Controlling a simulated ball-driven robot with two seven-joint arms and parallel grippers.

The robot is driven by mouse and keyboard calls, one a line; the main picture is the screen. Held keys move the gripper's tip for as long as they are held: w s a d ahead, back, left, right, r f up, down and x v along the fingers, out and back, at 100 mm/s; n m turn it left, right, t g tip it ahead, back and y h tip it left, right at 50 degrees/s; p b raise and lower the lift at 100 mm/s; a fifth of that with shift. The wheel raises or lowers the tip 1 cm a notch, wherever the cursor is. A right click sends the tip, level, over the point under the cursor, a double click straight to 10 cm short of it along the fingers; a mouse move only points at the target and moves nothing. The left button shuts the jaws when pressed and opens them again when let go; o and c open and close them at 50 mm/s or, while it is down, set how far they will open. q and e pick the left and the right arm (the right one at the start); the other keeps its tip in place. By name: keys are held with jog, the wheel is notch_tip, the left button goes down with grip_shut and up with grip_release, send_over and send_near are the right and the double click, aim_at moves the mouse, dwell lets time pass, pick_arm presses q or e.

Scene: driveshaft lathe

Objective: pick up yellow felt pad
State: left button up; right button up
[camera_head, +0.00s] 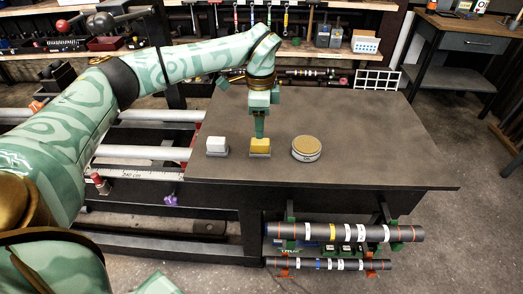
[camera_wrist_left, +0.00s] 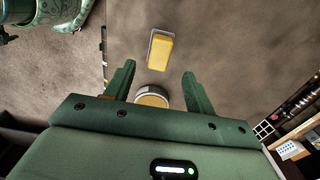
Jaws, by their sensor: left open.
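The yellow felt pad (camera_head: 260,145) is a small yellow block on a grey base, lying on the dark tabletop (camera_head: 370,140) between a white block and a round tin. My left gripper (camera_head: 260,133) points down at the pad in the head view, and its tip overlaps the pad's back edge there. In the left wrist view, the fingers of the left gripper (camera_wrist_left: 158,68) are apart with nothing gripped. The yellow felt pad (camera_wrist_left: 160,52) shows there just beyond the fingertips. Any gap in height is hard to tell. My right gripper is not in view.
A white block (camera_head: 216,144) on a grey base stands left of the pad. A round tin (camera_head: 306,152) with a tan top stands right of it; the tin (camera_wrist_left: 152,97) shows between the fingers in the wrist view. The table's right part is clear.

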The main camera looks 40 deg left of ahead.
aim_at(260, 141)
pick_arm(q)
notch_tip(260, 141, down, 3)
jog(key=shift+r, duration=0.1)
notch_tip(260, 141, down, 5)
jog(key=b, duration=0.2)
jog(key=shift+b, duration=0.4)
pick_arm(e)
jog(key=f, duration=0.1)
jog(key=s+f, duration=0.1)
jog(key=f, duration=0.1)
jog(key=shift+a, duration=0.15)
pick_arm(q)
jog(key=c, duration=1.1)
